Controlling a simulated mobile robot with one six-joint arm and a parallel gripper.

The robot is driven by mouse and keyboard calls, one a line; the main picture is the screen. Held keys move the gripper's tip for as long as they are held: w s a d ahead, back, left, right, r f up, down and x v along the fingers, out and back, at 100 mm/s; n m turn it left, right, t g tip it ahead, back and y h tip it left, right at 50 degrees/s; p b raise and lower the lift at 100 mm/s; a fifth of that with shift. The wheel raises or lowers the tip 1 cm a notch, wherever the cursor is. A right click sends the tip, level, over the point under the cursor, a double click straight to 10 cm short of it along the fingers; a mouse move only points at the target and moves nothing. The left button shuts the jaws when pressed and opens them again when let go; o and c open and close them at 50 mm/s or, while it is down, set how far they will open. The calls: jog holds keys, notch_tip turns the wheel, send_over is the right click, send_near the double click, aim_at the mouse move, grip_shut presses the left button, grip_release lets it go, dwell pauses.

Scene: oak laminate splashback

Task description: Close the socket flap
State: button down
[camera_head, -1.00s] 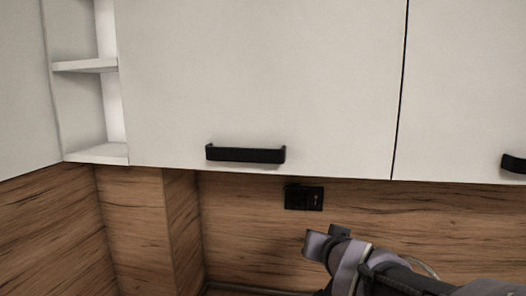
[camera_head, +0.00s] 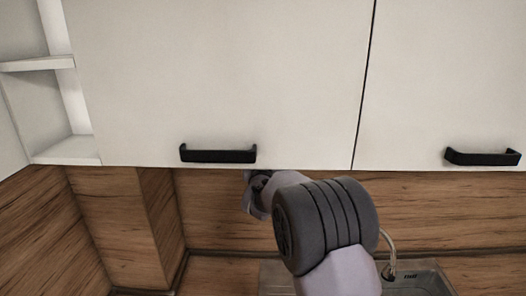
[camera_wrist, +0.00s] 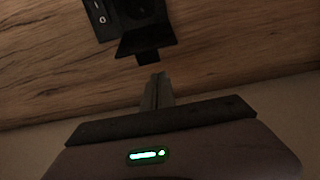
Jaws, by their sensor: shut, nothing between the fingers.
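The black socket (camera_wrist: 143,10) is at the top edge of the wrist view, partly cut off, with a rocker switch (camera_wrist: 100,16) at its left. Its dark flap (camera_wrist: 146,43) stands open, sticking out from the socket's lower edge in the picture, with a small tab (camera_wrist: 148,57) at its end. My gripper (camera_wrist: 157,77) is shut and empty. Its fingertips show just below the tab, with a narrow gap in the picture; I cannot tell the depth between them.
The oak splashback (camera_head: 440,210) runs behind, under white wall cabinets (camera_head: 220,80) with black handles (camera_head: 218,154). A sink (camera_head: 420,280) with a tap (camera_head: 388,250) is at the lower right. The cabinet underside is close above my arm.

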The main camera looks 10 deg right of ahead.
jog(key=shift+s+a+f, duration=0.15)
jog(key=shift+s+f, duration=0.2)
jog(key=shift+f, duration=0.4)
